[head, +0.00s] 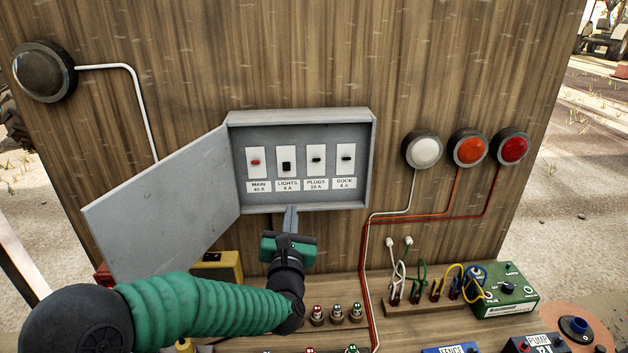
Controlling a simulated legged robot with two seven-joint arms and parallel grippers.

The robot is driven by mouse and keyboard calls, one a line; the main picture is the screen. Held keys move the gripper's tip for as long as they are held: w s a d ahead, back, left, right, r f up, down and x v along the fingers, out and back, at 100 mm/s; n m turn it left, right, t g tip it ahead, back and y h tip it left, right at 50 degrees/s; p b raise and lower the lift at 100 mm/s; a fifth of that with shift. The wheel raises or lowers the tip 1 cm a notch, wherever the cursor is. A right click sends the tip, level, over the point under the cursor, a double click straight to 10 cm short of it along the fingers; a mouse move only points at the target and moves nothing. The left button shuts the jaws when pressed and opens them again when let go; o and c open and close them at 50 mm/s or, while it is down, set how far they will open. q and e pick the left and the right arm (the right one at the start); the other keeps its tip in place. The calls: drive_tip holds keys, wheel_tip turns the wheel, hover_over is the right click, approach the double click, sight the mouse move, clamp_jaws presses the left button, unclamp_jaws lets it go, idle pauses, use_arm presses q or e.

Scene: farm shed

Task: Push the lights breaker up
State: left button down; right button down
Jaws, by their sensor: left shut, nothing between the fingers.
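The grey breaker box (300,115) is on the wooden wall with its door (165,215) swung open to the left. Inside is a row of labelled breakers. The lights breaker (286,161) is second from left, a white plate with a dark toggle that sits lower than the toggles of its neighbours. My left gripper (291,212) is shut and empty, its fingers pointing up at the box's lower edge, below the lights breaker and apart from its toggle. My right gripper is out of view.
The main (255,172), plugs (316,172) and dock (346,170) breakers flank it. White (423,149), orange (469,150) and red (514,149) lamps are on the right; a dark round lamp (42,71) is upper left. A bench below holds a green device (503,291).

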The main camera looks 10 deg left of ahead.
sight(286, 179)
use_arm(q)
drive_tip(key=w+a+r+n+p, duration=0.1)
drive_tip(key=w, duration=0.2)
drive_tip(key=w+a+r+n+y+p, duration=0.1)
drive_tip(key=w, duration=0.2)
drive_tip(key=w+a+r+n+p, duration=0.1)
drive_tip(key=w+a, duration=0.1)
drive_tip(key=w, duration=0.2)
drive_tip(key=shift+w+y, duration=0.1)
drive_tip(key=shift+y, duration=0.3)
drive_tip(key=shift+d, duration=0.1)
drive_tip(key=shift+d+r+p, duration=0.1)
drive_tip(key=shift+p, duration=0.2)
drive_tip(key=shift+r+p, duration=0.15)
drive_tip(key=shift+p, duration=0.35)
drive_tip(key=shift+r+g+p, duration=0.1)
drive_tip(key=shift+g+p, duration=0.25)
drive_tip(key=shift+g, duration=0.05)
